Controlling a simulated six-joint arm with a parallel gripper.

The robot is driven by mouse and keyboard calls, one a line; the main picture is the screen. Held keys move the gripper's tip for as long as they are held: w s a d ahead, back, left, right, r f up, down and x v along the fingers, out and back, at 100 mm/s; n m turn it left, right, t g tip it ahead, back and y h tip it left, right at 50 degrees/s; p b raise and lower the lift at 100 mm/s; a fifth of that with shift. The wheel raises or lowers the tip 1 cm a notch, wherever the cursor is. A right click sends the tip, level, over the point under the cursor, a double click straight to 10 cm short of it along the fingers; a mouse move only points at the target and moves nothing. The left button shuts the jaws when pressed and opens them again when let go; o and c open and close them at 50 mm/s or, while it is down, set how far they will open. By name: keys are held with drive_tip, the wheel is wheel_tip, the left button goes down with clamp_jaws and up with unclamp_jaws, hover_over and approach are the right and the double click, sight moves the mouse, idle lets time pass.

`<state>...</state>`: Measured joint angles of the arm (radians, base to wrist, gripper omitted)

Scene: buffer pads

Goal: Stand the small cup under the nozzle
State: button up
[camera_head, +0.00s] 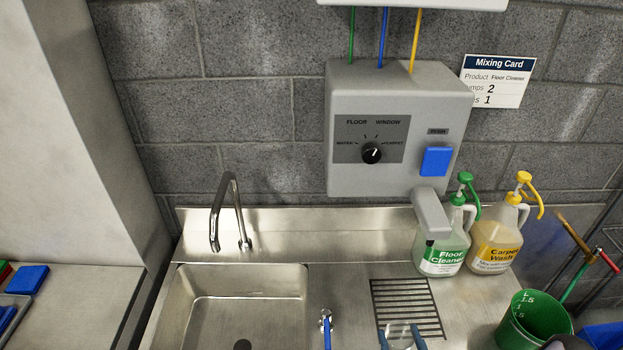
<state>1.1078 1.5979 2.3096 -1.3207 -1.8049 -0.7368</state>
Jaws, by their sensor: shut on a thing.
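The small clear cup (399,334) is at the bottom edge of the head view, in front of the drain grate, with its lower part cut off. Narrow blue fingertips of my gripper (401,340) show on its two sides, shut on it. The rest of my gripper is out of the picture. The grey nozzle (431,214) juts out from under the wall dispenser (350,172), above and behind the grate (407,309). The cup is apart from the nozzle, nearer the camera and a little to its left. Whether the cup touches the grate cannot be told.
A green jug (533,318) is at the lower right. A sink (245,308) with a tap (227,205) and a blue-handled item (326,328) lie left. The grate's visible slats are bare.

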sight(388, 329)
drive_tip(key=w+y+b, duration=0.1)
drive_tip(key=w+a+f+n+y+b, duration=0.1)
drive_tip(key=w+a+n+y+b, duration=0.1)
drive_tip(key=w+b, duration=0.1)
drive_tip(key=shift+a+f+g+y, duration=0.15)
drive_tip(key=shift+g+y, duration=0.15)
drive_tip(key=shift+g, duration=0.1)
drive_tip(key=a+y+b, duration=0.1)
drive_tip(key=w+a+n+y+b, duration=0.1)
drive_tip(key=a, duration=0.1)
drive_tip(key=a+n+g+y+b, duration=0.1)
drive_tip(key=shift+w+a+f, duration=0.3)
drive_tip(key=shift+w, duration=0.1)
drive_tip(key=shift+f, duration=0.1)
